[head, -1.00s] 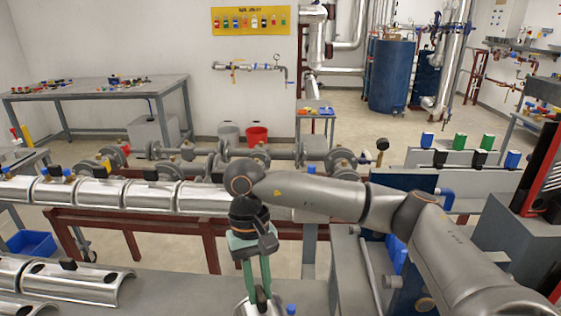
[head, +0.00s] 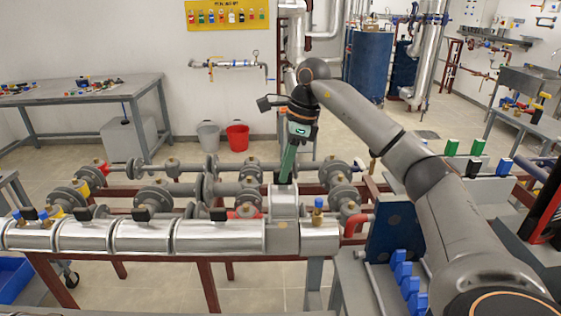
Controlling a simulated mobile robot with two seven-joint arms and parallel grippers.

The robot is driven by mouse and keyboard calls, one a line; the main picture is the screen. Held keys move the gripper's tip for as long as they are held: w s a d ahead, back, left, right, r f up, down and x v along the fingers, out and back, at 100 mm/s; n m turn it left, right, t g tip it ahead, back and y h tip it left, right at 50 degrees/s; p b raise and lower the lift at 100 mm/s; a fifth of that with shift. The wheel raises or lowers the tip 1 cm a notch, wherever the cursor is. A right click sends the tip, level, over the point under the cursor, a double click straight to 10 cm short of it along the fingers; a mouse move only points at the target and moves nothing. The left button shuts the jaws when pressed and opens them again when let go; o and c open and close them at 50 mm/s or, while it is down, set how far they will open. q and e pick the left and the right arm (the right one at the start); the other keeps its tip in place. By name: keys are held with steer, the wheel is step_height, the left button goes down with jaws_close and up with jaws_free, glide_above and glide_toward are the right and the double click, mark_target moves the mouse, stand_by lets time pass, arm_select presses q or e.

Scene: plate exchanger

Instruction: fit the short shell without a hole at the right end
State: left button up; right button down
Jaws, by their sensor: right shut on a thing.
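My right gripper (head: 286,181) points down over the right part of the long pipe line, with its green fingers shut on a short silver-grey shell (head: 284,202). This shell is at the top of a narrow dull grey section (head: 282,240). I cannot tell whether the shell touches the pipe. To the left is a long shiny shell (head: 219,236); to the right is a shiny section (head: 320,238) with a brass valve with a blue top (head: 318,208). My left gripper is not in view.
Flanged pipes and valves (head: 240,188) run close behind the line. A red pipe elbow (head: 357,222) and a dark blue plate (head: 390,235) stand at its right. Black clips (head: 142,213) sit on the shells to the left. Blue blocks (head: 403,270) are at front right.

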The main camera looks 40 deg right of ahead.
mark_target(287, 190)
steer(key=shift+s+f, duration=0.1)
steer(key=shift+f, duration=0.35)
step_height(287, 190, down, 2)
steer(key=shift+f, duration=0.1)
step_height(287, 190, down, 3)
steer(key=b, duration=0.3)
steer(key=shift+f+b, duration=0.6)
steer(key=shift+f, duration=0.45)
steer(key=shift+p, duration=0.35)
steer(key=shift+a+f, duration=0.1)
steer(key=shift+f, duration=0.1)
steer(key=shift+f+b, duration=0.65)
steer(key=shift+f, duration=0.25)
steer(key=shift+f, duration=0.15)
